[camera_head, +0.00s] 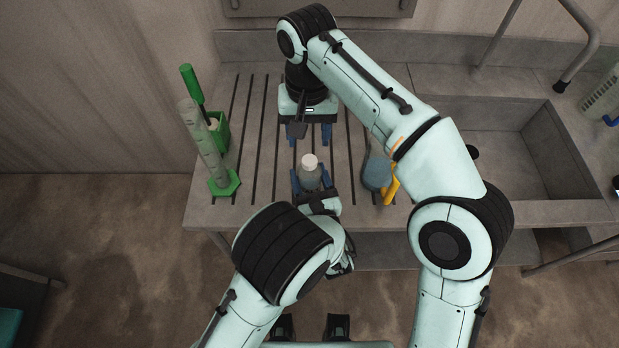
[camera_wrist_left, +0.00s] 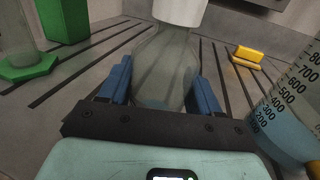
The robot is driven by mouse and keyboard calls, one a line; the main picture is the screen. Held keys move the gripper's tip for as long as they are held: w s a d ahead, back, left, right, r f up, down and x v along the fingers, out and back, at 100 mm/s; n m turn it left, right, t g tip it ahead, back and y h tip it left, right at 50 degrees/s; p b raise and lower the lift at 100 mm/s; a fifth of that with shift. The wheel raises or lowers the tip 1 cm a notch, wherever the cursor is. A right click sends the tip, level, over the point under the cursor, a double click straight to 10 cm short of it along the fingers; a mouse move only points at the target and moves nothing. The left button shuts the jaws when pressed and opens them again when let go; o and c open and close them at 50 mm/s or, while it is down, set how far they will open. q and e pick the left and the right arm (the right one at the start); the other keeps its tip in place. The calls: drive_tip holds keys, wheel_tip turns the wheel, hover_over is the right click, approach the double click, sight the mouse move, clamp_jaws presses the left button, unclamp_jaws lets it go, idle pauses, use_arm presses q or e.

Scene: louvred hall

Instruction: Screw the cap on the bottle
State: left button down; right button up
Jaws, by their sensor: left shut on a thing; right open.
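A clear bottle (camera_head: 311,175) stands on the slotted drainboard, with a white cap (camera_head: 310,160) on its top. In the left wrist view the bottle (camera_wrist_left: 168,68) fills the middle and the cap (camera_wrist_left: 181,10) is cut off by the top edge; how tightly it sits cannot be told. My left gripper (camera_head: 311,183) is shut on the bottle, its blue fingers on either side of the body. My right gripper (camera_head: 310,136) is open and empty, just beyond the bottle, its fingers pointing toward it and apart from the cap.
A graduated cylinder with a green hexagonal foot (camera_head: 224,184) and a green box (camera_head: 220,130) holding a green-handled tool (camera_head: 192,84) stand left. A beaker of blue liquid (camera_head: 376,174) and a yellow object (camera_head: 391,190) are right, near my right arm. A sink (camera_head: 520,150) lies farther right.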

sight(310, 160)
drive_tip(key=n, duration=1.3)
drive_tip(key=shift+n, duration=0.3)
drive_tip(key=n, duration=0.6)
drive_tip(key=shift+n, duration=0.3)
drive_tip(key=n, duration=0.6)
drive_tip(key=shift+d+r+n, duration=0.1)
drive_tip(key=shift+n, duration=0.2)
drive_tip(key=shift+f, duration=4)
drive_tip(key=shift+c, duration=0.3)
